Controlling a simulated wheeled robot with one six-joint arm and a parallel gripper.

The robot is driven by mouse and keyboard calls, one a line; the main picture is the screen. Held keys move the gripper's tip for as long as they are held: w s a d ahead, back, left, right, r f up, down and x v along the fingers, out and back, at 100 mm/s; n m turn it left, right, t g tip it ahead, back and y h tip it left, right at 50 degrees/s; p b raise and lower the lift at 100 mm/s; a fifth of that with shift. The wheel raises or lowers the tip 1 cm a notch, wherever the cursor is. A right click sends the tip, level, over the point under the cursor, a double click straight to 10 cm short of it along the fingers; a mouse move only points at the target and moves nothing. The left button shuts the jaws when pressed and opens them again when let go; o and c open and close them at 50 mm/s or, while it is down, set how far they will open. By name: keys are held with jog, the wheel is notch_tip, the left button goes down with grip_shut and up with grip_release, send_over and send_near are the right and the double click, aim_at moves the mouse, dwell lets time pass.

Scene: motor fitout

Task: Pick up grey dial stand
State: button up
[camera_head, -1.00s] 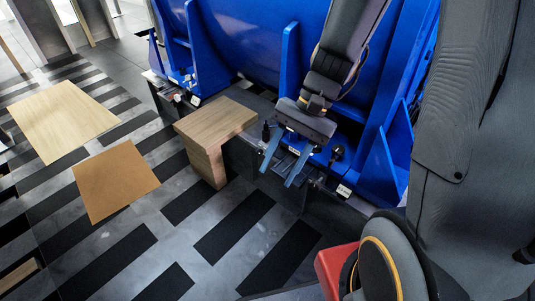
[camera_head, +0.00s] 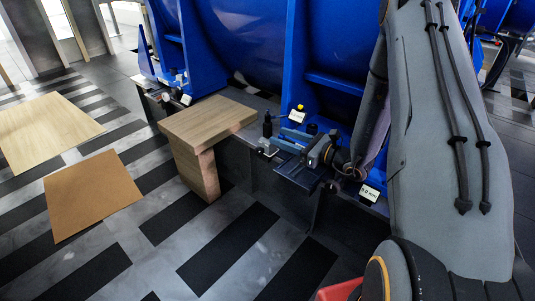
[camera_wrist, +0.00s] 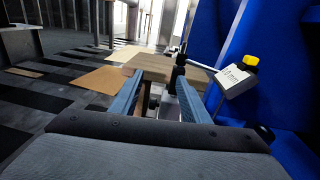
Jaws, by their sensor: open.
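A dark upright post with a block-like base, which looks like the dial stand (camera_head: 267,128), stands on the ledge just left of my gripper in the head view. In the wrist view the dark post (camera_wrist: 180,72) rises by the right fingertip, with a thin rod near its top. My gripper (camera_head: 278,139) is low over the ledge, its blue fingers pointing left toward the post. In the wrist view my gripper (camera_wrist: 160,77) is open, and a pale grey part shows between the fingers. I cannot tell whether a finger touches the stand.
A wooden block table (camera_head: 207,122) stands just beyond, left of the post. A white label block (camera_wrist: 234,78) with a yellow knob is close at right. Blue machine ribs (camera_head: 298,55) rise behind the ledge. More small items (camera_head: 170,98) sit farther left.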

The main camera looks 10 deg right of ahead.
aim_at(270, 127)
jog(key=shift+w+d+f+m+t+h+b, duration=0.5)
jog(key=shift+w+d+f+m+t, duration=0.15)
jog(key=shift+w+d+f, duration=0.35)
jog(key=b+x, duration=0.1)
jog(key=x, duration=0.1)
jog(key=b+x, duration=0.1)
jog(key=x, duration=0.1)
jog(key=r+b+x, duration=0.1)
jog(key=x, duration=0.2)
jog(key=shift+w+d+f, duration=0.1)
jog(key=shift+w, duration=0.1)
grip_shut()
dwell(0.4)
